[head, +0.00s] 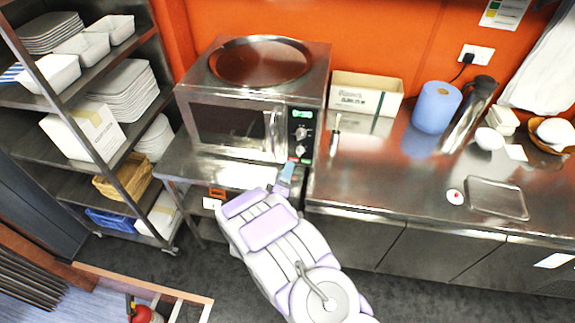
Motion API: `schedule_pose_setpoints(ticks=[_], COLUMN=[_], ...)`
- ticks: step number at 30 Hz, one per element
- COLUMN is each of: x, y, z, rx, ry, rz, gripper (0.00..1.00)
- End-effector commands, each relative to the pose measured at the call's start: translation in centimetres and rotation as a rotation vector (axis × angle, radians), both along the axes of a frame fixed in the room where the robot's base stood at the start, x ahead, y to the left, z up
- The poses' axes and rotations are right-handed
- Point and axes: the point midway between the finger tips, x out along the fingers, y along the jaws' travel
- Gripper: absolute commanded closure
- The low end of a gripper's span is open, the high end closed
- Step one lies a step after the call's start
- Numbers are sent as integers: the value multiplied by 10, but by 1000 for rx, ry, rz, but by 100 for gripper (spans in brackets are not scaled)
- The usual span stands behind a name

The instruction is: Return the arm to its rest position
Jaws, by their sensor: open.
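My arm, white and lavender, reaches up from the bottom of the head view toward the front of the steel microwave (235,125). My gripper (287,172) is small at the far end of the arm, just below the microwave's control panel (301,133). It is open, and I see nothing held in it. Its fingers are small and partly hidden by the arm. The microwave door looks closed, with its upright handle (270,135) in view. A round steel tray (261,62) lies on top of the microwave.
A steel counter (390,185) runs right, bearing a cardboard box (366,95), blue paper roll (436,107), dark flask (469,115) and small tray (497,198). A shelf rack (70,190) with white dishes stands left.

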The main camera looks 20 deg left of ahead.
Motion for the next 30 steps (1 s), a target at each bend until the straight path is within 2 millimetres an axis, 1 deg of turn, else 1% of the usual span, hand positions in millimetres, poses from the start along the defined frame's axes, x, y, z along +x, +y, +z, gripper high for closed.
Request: schedule_pose_setpoints(ticks=[1,5,20,23,25,30], x=[-4,-7,-6,0,10,34], y=[0,-1,-2,-4,-8,-27], z=[0,0,0,1,4,10], rx=[0,1,4,28,67,203], ry=[-1,-1,3,35,83,274], rz=[2,1,0,-4,-10,-27], gripper=[33,33,33,33,33,33])
